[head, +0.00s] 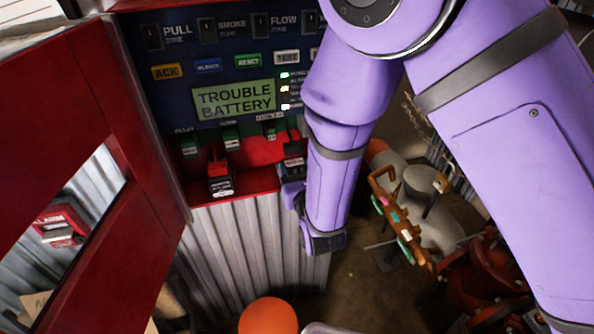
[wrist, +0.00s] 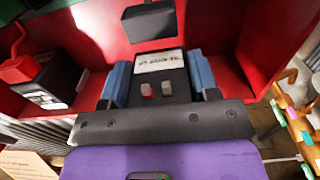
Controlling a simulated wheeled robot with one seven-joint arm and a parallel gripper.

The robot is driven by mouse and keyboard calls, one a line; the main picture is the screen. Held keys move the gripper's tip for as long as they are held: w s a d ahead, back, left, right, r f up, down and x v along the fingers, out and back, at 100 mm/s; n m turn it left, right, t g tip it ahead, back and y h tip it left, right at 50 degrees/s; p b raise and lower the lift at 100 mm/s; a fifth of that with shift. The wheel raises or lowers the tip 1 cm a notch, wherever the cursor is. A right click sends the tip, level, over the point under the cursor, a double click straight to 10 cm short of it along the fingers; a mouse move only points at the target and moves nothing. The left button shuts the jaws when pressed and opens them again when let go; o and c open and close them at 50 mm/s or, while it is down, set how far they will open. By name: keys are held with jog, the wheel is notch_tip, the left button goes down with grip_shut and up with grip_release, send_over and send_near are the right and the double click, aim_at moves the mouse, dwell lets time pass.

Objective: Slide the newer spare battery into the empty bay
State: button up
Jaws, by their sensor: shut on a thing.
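A dark battery (wrist: 158,80) with a white label and two small terminals, one red and one pale, is between the blue pads of my gripper (wrist: 160,70). My gripper is shut on it. In the head view this battery (head: 293,163) shows partly at the right end of the red battery compartment (head: 254,150), with my gripper (head: 293,186) at its near side. Another black battery (head: 221,184) with a white label and a red plug stands at the left; it also shows in the wrist view (wrist: 48,92). The label dates are unreadable. How far the held battery is inside is unclear.
The blue panel's green display (head: 234,100) reads TROUBLE BATTERY. A dark block (wrist: 149,20) lies ahead of the held battery. The red cabinet door (head: 100,130) stands open at left. An orange ball-like thing (head: 268,316) is below. Red pipework (head: 490,275) is at right.

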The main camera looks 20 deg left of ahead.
aim_at(292, 160)
jog(key=shift+x, duration=2.55)
jog(key=o, duration=1.5)
jog(key=v, duration=1)
jog(key=shift+s+d, duration=0.2)
jog(key=shift+s, duration=0.2)
jog(key=shift+s, duration=0.1)
